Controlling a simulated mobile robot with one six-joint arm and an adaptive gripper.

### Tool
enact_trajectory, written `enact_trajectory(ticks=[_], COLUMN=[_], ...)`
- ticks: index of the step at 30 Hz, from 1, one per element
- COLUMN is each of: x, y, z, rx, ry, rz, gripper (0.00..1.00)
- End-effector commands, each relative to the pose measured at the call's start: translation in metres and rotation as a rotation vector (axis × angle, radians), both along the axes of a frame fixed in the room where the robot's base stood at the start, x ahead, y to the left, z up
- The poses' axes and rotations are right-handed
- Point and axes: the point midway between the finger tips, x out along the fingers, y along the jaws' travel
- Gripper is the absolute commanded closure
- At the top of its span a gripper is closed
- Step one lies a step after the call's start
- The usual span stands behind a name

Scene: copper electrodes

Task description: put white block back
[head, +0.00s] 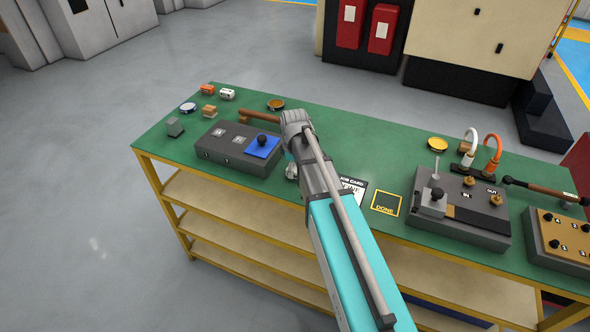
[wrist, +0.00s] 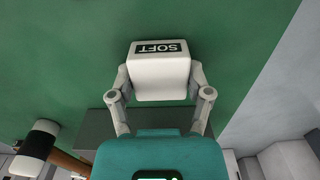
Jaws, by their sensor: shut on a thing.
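The white block (wrist: 158,78), with a black label reading SOFT, is between the two fingers of my gripper (wrist: 161,88) in the wrist view. The fingers touch its left and right sides and are shut on it. The green table top lies behind it; I cannot tell how high the block is above it. In the head view my arm hides most of my gripper and the block; only a small pale part of my gripper (head: 291,171) shows, right of the grey box with the blue pad (head: 262,146).
An orange block (head: 207,89) and another small white block (head: 228,94) stand at the back left of the green bench (head: 340,133). A wooden-handled tool (head: 262,118) lies behind the grey box. The DONE square (head: 387,203) is bare. A grey fixture (head: 462,212) stands to the right.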

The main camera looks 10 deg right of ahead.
Motion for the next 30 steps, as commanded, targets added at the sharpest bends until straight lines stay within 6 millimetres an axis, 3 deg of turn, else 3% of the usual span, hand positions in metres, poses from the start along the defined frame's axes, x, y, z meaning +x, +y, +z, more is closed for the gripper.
enact_trajectory(ticks=[6,7,12,30], x=[0.0,0.0,0.0,0.0], y=[-0.0002,-0.0002,-0.0004,-0.0005], z=[-0.0041,-0.0034,-0.0028,0.0009], rx=[0.0,0.0,0.0,0.0], ry=[0.0,0.0,0.0,0.0], rz=[0.0,0.0,-0.001,-0.001], gripper=[0.92,0.32,0.01,0.01])
